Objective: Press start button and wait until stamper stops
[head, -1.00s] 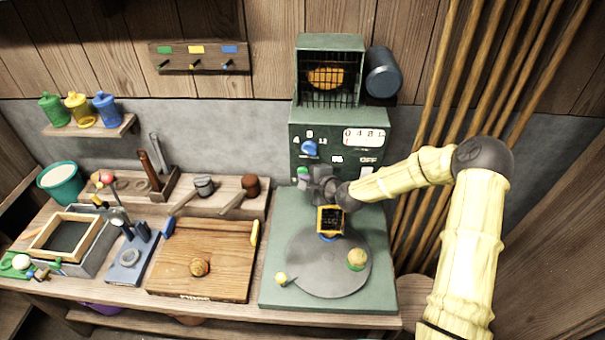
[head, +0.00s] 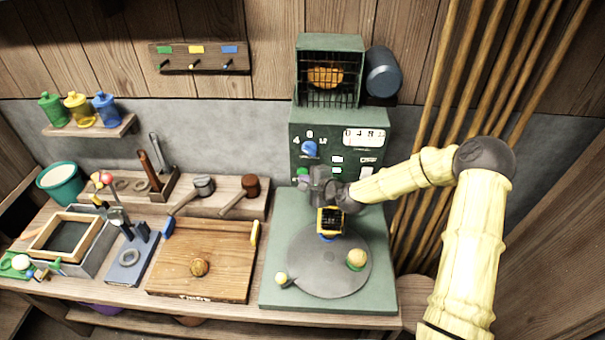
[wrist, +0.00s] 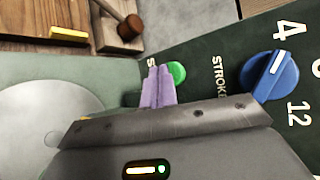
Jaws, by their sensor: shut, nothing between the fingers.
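The green machine's panel (head: 340,135) carries a blue dial (head: 309,148), a white number display and a green button (head: 303,171). In the wrist view the green button (wrist: 176,73) sits beside the partly hidden label and left of the blue dial (wrist: 270,75). My gripper (wrist: 158,75) is shut and empty. Its purple fingertips overlap the button's left edge in that view; I cannot tell whether they touch it. In the head view my gripper (head: 303,180) is just below the button. A yellow-framed dark block (head: 330,220) stands over the grey round plate (head: 325,275).
A wire-fronted box (head: 328,75) with something orange inside tops the machine. A wooden board (head: 205,245), mallets (head: 250,187) and a small blue stand (head: 130,262) are to the left. Bamboo-like poles (head: 470,80) stand at the right behind my arm.

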